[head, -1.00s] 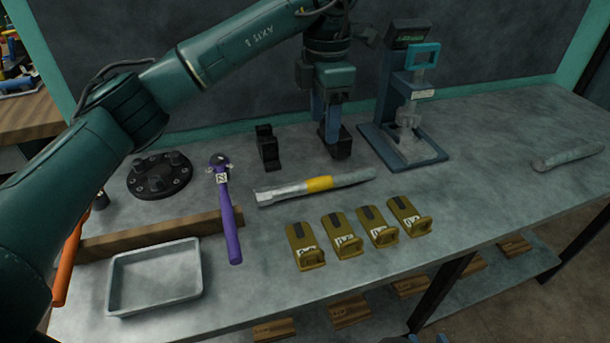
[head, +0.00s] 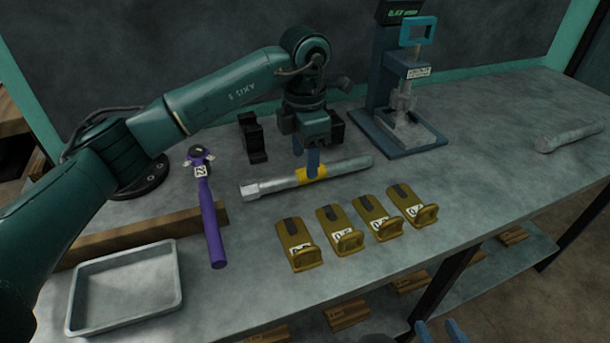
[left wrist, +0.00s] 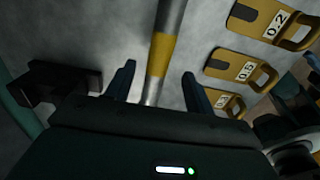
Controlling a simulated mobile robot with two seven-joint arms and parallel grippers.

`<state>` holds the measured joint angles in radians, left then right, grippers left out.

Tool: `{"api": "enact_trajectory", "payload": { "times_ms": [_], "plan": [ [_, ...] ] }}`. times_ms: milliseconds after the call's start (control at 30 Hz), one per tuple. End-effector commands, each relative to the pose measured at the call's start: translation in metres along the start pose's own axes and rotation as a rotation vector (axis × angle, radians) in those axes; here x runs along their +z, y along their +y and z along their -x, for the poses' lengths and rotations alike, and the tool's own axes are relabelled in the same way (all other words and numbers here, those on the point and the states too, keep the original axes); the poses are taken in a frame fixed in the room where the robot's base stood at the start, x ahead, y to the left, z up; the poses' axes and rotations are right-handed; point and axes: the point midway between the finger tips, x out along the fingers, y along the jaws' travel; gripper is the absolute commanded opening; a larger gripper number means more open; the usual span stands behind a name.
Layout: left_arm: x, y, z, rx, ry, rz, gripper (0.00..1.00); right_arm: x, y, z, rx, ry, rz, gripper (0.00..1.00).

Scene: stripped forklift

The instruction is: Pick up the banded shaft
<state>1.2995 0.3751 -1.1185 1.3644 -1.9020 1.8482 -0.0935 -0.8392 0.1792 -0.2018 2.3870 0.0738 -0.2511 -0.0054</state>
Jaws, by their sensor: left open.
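The banded shaft (head: 345,167), a grey metal rod with a yellow band, lies on the workbench. Its squared end points left. My left gripper (head: 305,160) is over the shaft at the yellow band, pointing down. One blue finger stands in front of the band. In the left wrist view the shaft (left wrist: 153,88) and its band run between the two spread fingers of my left gripper (left wrist: 158,82), with a gap on both sides.
A black bracket (head: 252,138) and a gauge stand (head: 412,110) are behind. Another grey rod (head: 572,136) lies far right.

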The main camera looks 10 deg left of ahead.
Motion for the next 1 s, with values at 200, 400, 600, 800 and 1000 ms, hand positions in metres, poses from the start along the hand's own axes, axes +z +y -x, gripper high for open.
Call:
{"api": "enact_trajectory", "payload": {
  "times_ms": [200, 400, 600, 800, 1000],
  "plan": [
    [0.001, 0.001, -0.035, -0.003, 0.002, 0.0, 0.54, 0.001, 0.001, 0.0, 0.001, 0.005, 0.002, 0.36],
    [0.001, 0.001, -0.043, 0.0, 0.0, 0.0, 0.54, -0.001, 0.001, 0.0, 0.002, 0.011, 0.004, 0.36],
    [0.001, 0.001, -0.043, 0.0, 0.0, 0.0, 0.49, -0.001, 0.001, 0.001, 0.002, 0.01, 0.004, 0.36],
    [0.001, 0.001, -0.043, 0.0, 0.001, 0.0, 0.33, -0.001, 0.001, 0.001, 0.003, 0.009, 0.003, 0.36],
    [0.001, 0.001, -0.042, 0.0, 0.001, 0.001, 0.16, -0.001, 0.001, 0.001, 0.003, 0.008, 0.003, 0.36]
  ]
}}
